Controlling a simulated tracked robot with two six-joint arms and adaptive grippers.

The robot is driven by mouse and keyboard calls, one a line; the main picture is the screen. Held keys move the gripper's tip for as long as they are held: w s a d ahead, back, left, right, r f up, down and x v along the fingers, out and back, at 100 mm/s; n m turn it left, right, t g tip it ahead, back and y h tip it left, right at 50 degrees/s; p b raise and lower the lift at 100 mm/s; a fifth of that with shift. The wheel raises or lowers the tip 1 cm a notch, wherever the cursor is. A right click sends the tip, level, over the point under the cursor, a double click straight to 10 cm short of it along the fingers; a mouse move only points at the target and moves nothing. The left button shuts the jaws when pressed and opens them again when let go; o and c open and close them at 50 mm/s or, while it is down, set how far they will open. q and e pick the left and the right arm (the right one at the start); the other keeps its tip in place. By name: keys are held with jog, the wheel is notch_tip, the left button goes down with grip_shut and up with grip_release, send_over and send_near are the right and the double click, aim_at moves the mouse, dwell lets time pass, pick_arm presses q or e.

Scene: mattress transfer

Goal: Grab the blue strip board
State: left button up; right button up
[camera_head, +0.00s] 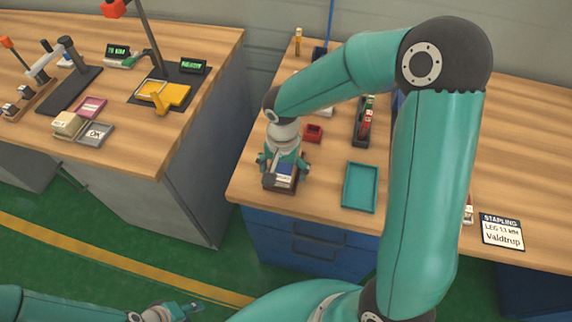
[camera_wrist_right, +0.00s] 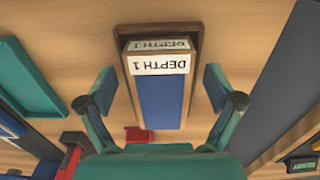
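The blue strip board (camera_wrist_right: 158,100) lies in a dark brown holder (camera_wrist_right: 197,38) with a white "DEPTH 1" label at one end, in the right wrist view. In the head view the board (camera_head: 285,170) shows small and partly covered near the front left corner of the right-hand table. My right gripper (camera_wrist_right: 159,84) is open above it, one finger on each side, with gaps between fingers and board. In the head view my right gripper (camera_head: 284,166) hangs over the holder. My left gripper (camera_head: 184,309) is low at the bottom left, away from the tables; its opening is unclear.
A teal tray (camera_head: 360,187) lies right of the holder. A small red block (camera_head: 313,133) and a dark tray with a red item (camera_head: 364,122) are behind. A second table (camera_head: 190,110) stands left across a gap.

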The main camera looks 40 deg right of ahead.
jog(key=c, duration=1.3)
jog(key=shift+o, duration=0.2)
